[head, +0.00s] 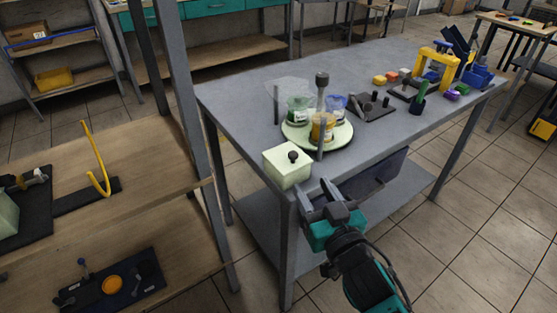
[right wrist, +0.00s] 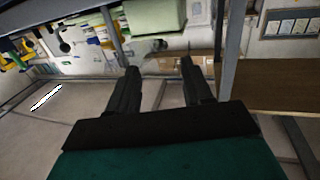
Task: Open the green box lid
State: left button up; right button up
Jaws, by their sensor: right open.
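The pale green box (head: 288,168) stands at the near left corner of the grey table, its lid (head: 278,157) on top and seated. My left gripper is not in view.
A round pale tray (head: 340,136) with several jars and a grey post (head: 321,100) stands just behind the box. Dark fixtures, coloured blocks and a yellow frame (head: 437,62) occupy the table's far right. A grey upright (head: 190,100) and wooden shelves (head: 140,160) are at left.

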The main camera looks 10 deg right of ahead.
aim_at(295, 159)
jog(key=w, duration=0.8)
jog(key=w+a, duration=0.1)
jog(key=w, duration=0.4)
jog(key=shift+a+r, duration=0.1)
jog(key=shift+c, duration=0.5)
grip_shut()
